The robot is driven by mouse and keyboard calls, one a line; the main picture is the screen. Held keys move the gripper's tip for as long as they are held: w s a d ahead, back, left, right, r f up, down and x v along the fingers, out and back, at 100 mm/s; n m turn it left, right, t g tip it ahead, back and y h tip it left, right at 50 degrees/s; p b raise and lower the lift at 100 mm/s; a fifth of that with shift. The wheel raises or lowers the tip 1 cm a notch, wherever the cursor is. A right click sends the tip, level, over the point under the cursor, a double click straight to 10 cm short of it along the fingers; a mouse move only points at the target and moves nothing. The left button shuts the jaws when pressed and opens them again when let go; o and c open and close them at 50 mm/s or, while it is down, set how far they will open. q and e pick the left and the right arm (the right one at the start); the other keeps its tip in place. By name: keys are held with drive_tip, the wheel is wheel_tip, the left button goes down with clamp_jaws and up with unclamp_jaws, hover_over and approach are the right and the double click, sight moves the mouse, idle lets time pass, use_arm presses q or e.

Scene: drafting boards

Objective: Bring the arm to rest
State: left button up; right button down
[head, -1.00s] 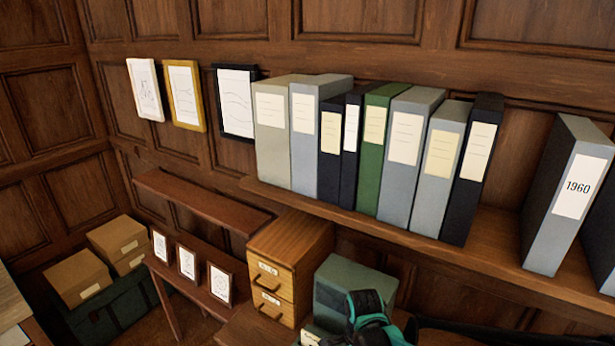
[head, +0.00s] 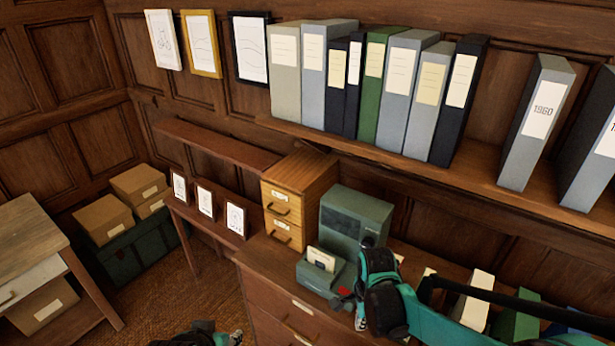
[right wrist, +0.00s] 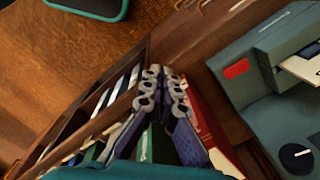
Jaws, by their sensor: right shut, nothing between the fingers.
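My right gripper (head: 360,318) hangs at the end of my teal and black right arm, in front of the grey-green machine on the dresser. In the right wrist view its two fingers (right wrist: 165,75) come together at the tips, shut and empty. Below and behind them are a narrow open compartment with files and a red book (right wrist: 205,115). Part of my left gripper (head: 236,337) shows at the bottom edge of the head view. Most of it is cut off, so its jaws cannot be judged.
The grey-green machine (head: 352,222) and a small wooden drawer box (head: 298,195) stand on the dresser (head: 275,285). A shelf (head: 430,172) of binders runs above. A wooden table (head: 25,240) stands at left. Bare floor (head: 170,300) lies between.

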use_arm(q)
wheel_tip(320, 180, down, 14)
drive_tip(key=b, duration=1.3)
drive_tip(key=shift+s+r, duration=0.25)
drive_tip(key=shift+s, duration=0.05)
use_arm(e)
drive_tip(key=s+d+f+n+t, duration=0.1)
drive_tip(key=s+d+n+t, duration=0.1)
drive_tip(key=s+n, duration=0.3)
drive_tip(key=s+d+f+n+t, duration=0.1)
drive_tip(key=s+n+t, duration=0.3)
drive_tip(key=n, duration=0.8)
drive_tip(key=shift+s+d+f+t, duration=0.25)
drive_tip(key=shift+s+d+t, duration=0.05)
drive_tip(key=shift+s+d, duration=0.35)
use_arm(q)
drive_tip(key=shift+c, duration=0.3)
